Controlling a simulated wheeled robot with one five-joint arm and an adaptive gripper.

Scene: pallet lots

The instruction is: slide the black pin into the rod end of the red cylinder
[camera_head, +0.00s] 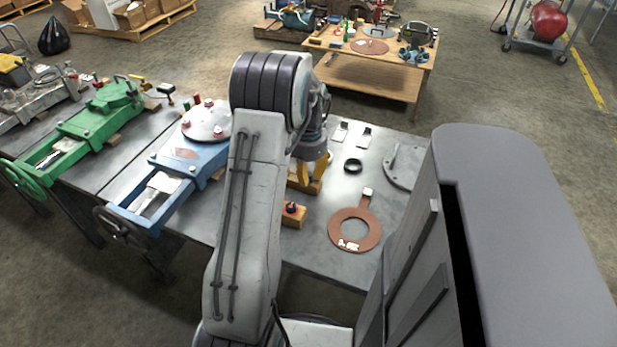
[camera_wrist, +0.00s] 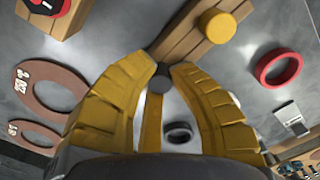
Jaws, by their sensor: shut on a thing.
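My gripper (camera_head: 305,178) shows in the head view as yellow fingers, low over a wooden block (camera_head: 315,187) on the grey metal table. In the wrist view my gripper (camera_wrist: 158,72) is closed on a small dark piece, which looks like the black pin (camera_wrist: 157,80). Its end shows between the fingertips; the rest is hidden. The fingertips are at the near end of a wooden block (camera_wrist: 195,30) that carries a yellow round peg (camera_wrist: 217,25). I cannot make out the red cylinder or its rod end with certainty in either view.
A wooden block with a red-and-black top (camera_head: 291,210), a copper gasket (camera_head: 340,232), a black ring (camera_head: 353,166) and a grey flange (camera_head: 400,166) lie on the table. A red ring (camera_wrist: 277,68) shows in the wrist view. Blue (camera_head: 188,165) and green (camera_head: 85,125) gate valves stand left.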

